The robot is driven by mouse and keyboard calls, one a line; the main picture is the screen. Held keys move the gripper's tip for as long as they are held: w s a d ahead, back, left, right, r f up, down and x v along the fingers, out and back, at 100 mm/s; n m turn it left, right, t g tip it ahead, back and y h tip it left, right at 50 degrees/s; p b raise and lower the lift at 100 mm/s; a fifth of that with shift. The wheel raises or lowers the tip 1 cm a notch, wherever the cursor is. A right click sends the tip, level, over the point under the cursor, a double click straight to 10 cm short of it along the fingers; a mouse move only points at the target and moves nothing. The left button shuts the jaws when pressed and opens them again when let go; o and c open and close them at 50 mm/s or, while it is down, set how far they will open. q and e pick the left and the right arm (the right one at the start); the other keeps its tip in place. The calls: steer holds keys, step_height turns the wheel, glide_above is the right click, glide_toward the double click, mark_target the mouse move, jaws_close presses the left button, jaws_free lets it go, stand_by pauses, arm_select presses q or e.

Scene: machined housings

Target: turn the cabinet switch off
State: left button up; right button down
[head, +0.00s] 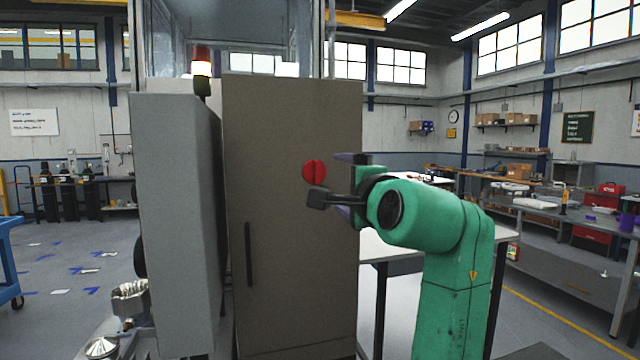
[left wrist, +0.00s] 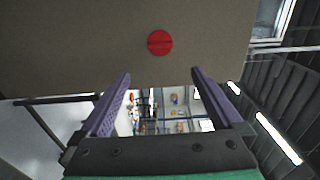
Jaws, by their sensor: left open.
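The cabinet (head: 290,260) has a brown-grey door. A round red switch (head: 314,172) with a raised bar across it sits on the upper right of the door, and the bar looks upright. My left gripper (head: 340,185) is just right of the switch in the head view, open and empty, with its purple fingers apart. In the left wrist view the red switch (left wrist: 160,42) lies beyond the open fingertips (left wrist: 161,73), roughly centred between them. The fingers do not touch it. My right gripper is not in view.
A dark vertical handle (head: 248,254) is on the door below the switch. A grey box (head: 176,220) stands at the left, with a lit signal lamp (head: 202,68) behind it. A white table (head: 392,246) stands behind my left arm.

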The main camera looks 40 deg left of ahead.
mark_target(318, 173)
arm_select(q)
steer(key=p+x, duration=0.6)
steer(key=x, duration=0.8)
steer(key=shift+a+r, duration=0.15)
steer(key=shift+a, duration=0.05)
steer(key=shift+w+a+f, duration=0.15)
steer(key=shift+a+f, duration=0.05)
steer(key=shift+a, duration=0.05)
steer(key=shift+d, duration=0.1)
steer(key=c, duration=1.4)
